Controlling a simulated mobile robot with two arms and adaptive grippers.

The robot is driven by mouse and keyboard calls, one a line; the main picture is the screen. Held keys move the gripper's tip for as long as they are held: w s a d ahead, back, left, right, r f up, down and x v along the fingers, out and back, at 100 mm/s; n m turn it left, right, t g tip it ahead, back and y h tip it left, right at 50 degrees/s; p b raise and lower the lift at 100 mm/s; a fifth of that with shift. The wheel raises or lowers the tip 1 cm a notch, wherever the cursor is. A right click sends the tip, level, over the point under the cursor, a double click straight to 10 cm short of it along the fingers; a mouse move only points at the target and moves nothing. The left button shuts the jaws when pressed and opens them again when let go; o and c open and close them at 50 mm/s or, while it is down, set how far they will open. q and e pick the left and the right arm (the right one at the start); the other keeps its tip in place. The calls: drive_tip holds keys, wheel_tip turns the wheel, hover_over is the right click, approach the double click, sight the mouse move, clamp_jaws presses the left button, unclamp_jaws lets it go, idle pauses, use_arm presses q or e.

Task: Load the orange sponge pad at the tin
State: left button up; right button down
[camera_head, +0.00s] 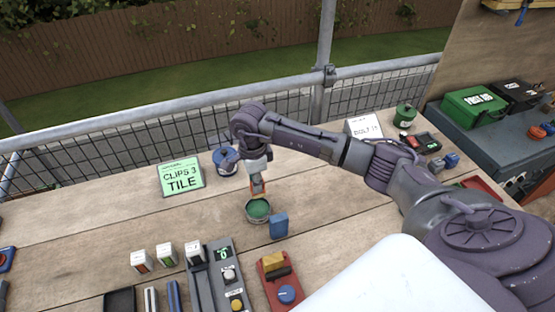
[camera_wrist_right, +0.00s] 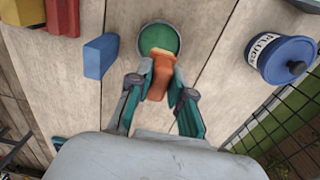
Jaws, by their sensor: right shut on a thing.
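An open round tin (camera_head: 251,219) with green contents stands on the wooden bench; it also shows in the right wrist view (camera_wrist_right: 160,32). My right gripper (camera_head: 257,178) points down just above and behind the tin. It is shut on the orange sponge pad (camera_wrist_right: 161,78), which sits between the two fingers (camera_wrist_right: 160,97) in the right wrist view. The pad's paler end overlaps the tin's near rim in that view. I cannot tell whether the pad touches the green contents. My left gripper is in neither view.
A blue block (camera_head: 279,225) stands right beside the tin. A blue lidded pot (camera_head: 224,160) and a green "CLIPS 3 TILE" sign (camera_head: 181,177) are behind to the left. A red tray (camera_head: 278,280) and a grey switch panel (camera_head: 216,272) lie in front.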

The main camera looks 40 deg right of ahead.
sight(256, 198)
drive_tip(key=shift+s+a, duration=0.1)
drive_tip(key=shift+a, duration=0.15)
drive_tip(key=shift+f+b, duration=1.55)
drive_tip(key=shift+f, duration=1.45)
drive_tip(key=shift+f+b, duration=0.45)
drive_tip(key=shift+s+f, duration=0.1)
drive_tip(key=shift+f, duration=0.05)
idle(0.3)
wheel_tip(256, 198, up, 2)
drive_tip(key=shift+p, duration=0.35)
drive_tip(key=shift+r+p, duration=1.25)
drive_tip(key=shift+r, duration=1.35)
